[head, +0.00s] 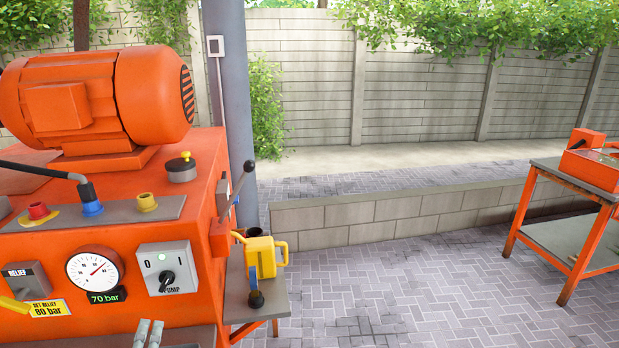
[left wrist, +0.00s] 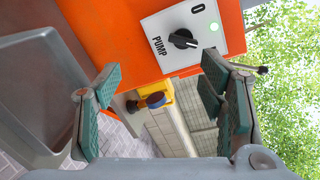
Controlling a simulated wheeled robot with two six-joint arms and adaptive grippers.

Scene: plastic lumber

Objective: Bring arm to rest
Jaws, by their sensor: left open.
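My left gripper (left wrist: 163,92) shows in the left wrist view, with its two teal-padded fingers spread wide and nothing between them. Beyond its fingers is the grey pump switch panel (left wrist: 193,33) on the orange machine, apart from the fingers as far as I can tell. In the head view, two small grey pieces (head: 148,335) stand at the bottom edge below the pump panel (head: 167,269); they look like fingertips, but I cannot be sure. The panel's green light is lit. My right gripper is in neither view.
The orange machine (head: 120,205) fills the left, with a gauge (head: 95,270) and a display reading 70 bar. A yellow can (head: 261,257) stands on a side shelf. A lever (head: 237,192) sticks out. Paving (head: 400,290) is clear up to the orange-framed table (head: 570,245).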

